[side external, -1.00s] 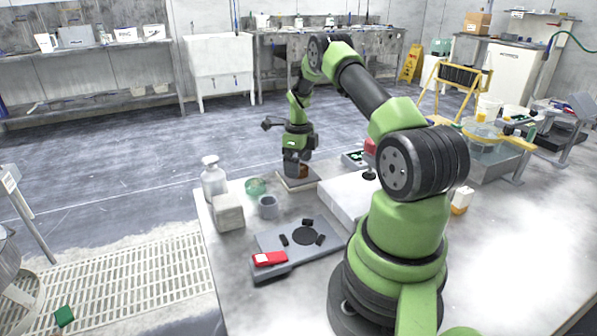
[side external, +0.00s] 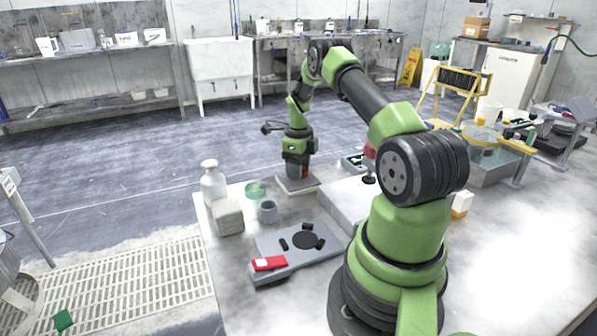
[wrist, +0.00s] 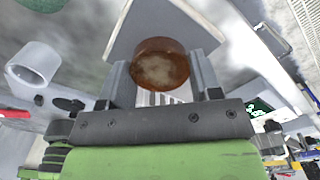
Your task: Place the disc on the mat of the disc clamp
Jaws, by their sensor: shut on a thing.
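The disc (wrist: 162,65) is a brown, coppery round piece with a pale worn face in the wrist view. My gripper (wrist: 162,82) is shut on it, one finger on each side. In the side view my gripper (side external: 298,173) is low over a pale square board (side external: 290,186) at the table's far edge. I cannot tell whether the disc touches the board. The disc clamp (side external: 268,241) is a grey plate nearer the camera, with a bare round dark mat (side external: 306,240), several black jaws around it and a red part (side external: 269,263) at its front left corner.
A grey cup (side external: 267,211), a green dish (side external: 256,190), a pale block (side external: 228,216) and a white bottle (side external: 212,184) stand left of the board. A white slab (side external: 345,196) lies right of the clamp. A device with a green screen (wrist: 258,108) shows in the wrist view.

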